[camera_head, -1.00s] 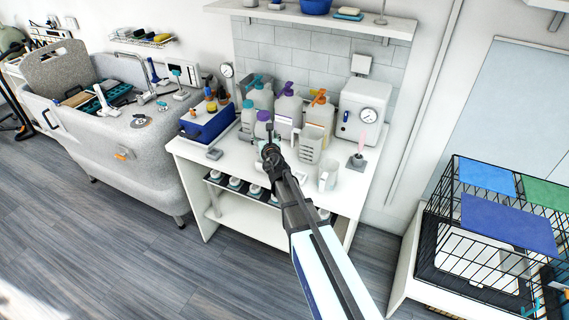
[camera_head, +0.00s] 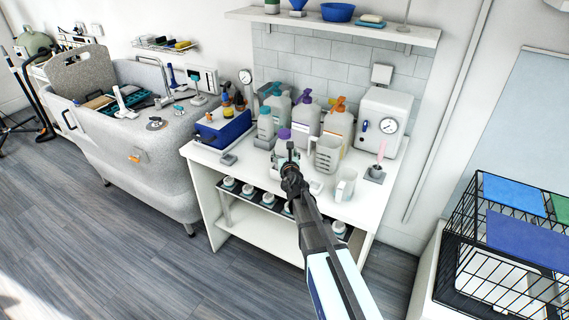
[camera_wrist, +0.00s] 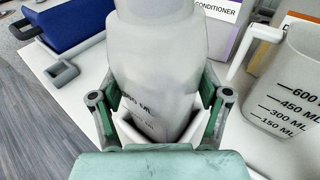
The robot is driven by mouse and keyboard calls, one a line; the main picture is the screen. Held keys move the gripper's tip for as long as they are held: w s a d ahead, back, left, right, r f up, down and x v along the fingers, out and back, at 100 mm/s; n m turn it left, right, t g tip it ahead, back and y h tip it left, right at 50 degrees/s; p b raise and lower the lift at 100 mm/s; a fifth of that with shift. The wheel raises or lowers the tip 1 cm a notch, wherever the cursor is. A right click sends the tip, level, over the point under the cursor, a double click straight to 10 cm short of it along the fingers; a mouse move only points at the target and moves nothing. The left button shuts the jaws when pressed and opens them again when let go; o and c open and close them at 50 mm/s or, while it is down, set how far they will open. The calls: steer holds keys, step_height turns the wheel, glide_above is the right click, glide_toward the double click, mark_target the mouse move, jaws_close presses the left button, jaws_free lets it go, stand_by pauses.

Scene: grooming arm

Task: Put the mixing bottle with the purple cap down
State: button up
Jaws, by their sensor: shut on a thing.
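The mixing bottle with the purple cap (camera_head: 284,133) is at the front of the white counter (camera_head: 345,212). In the wrist view its pale translucent body (camera_wrist: 155,60) with ML marks stands between the green-padded fingers of my gripper (camera_wrist: 160,103). My gripper is shut on the bottle; it also shows in the head view (camera_head: 288,158), in front of the bottle's lower part. The cap is out of the wrist view. The bottle looks roughly upright. My gripper hides its base in the head view, so I cannot tell whether it touches the counter.
Behind are a teal-capped bottle (camera_head: 265,125) and large pump bottles (camera_head: 306,116). A blue box (camera_head: 222,128) is left. Some bare counter lies around the bottle.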

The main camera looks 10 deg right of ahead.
steer(key=shift+f+b, duration=0.3)
steer(key=shift+f, duration=0.5)
steer(key=shift+f, duration=0.2)
steer(key=o, duration=1.3)
steer(key=shift+r, duration=0.2)
steer(key=s, duration=0.4)
steer(key=s+r, duration=0.1)
steer(key=s, duration=0.7)
steer(key=shift+a+r+b, duration=0.15)
steer(key=shift+r+b, duration=0.15)
steer(key=shift+r, duration=0.05)
